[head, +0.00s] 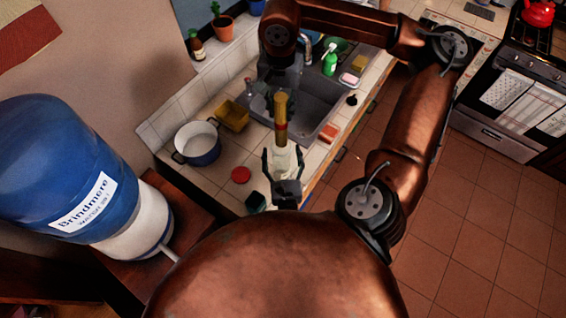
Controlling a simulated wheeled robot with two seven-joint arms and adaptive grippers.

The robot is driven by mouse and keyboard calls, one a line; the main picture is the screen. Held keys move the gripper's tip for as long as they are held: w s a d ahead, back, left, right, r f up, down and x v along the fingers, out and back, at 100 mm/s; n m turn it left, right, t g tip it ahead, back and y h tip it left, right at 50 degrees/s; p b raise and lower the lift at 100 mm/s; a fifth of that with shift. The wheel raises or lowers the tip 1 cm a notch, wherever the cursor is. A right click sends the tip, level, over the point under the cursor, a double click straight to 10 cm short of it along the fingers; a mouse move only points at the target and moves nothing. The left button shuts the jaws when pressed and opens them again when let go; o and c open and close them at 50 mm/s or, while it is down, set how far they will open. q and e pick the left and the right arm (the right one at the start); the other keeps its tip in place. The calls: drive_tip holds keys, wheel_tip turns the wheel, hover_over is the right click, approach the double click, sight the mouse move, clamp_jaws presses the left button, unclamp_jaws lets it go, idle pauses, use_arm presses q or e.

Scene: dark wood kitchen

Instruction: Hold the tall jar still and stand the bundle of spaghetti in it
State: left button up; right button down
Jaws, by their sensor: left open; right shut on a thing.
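The tall jar (286,158) is pale and clear and stands on the tiled counter in front of the sink. My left gripper (284,160) is open, with one finger on each side of the jar; I cannot tell whether either finger touches it. The bundle of spaghetti (281,115) is yellow with a red band and is upright above the jar. My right gripper (281,90) is shut on its upper part from above. The bundle's lower end is at the jar's mouth; I cannot tell whether it is inside.
A red lid (240,175), a white and blue pot (197,143), a yellow tub (234,115) and a dark green cup (256,201) stand left of the jar. The sink (318,98) lies behind. A reddish sponge (329,132) is near the counter's right edge.

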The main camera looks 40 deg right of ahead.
sight(281, 136)
use_arm(q)
drive_tip(key=shift+w+d, duration=0.2)
drive_tip(key=shift+w, duration=0.2)
drive_tip(key=shift+c, duration=0.2)
drive_tip(key=c, duration=1.3)
drive_tip(key=shift+c, duration=0.2)
idle(0.3)
use_arm(e)
drive_tip(key=shift+f, duration=6.5)
drive_tip(key=c, duration=1.5)
unclamp_jaws()
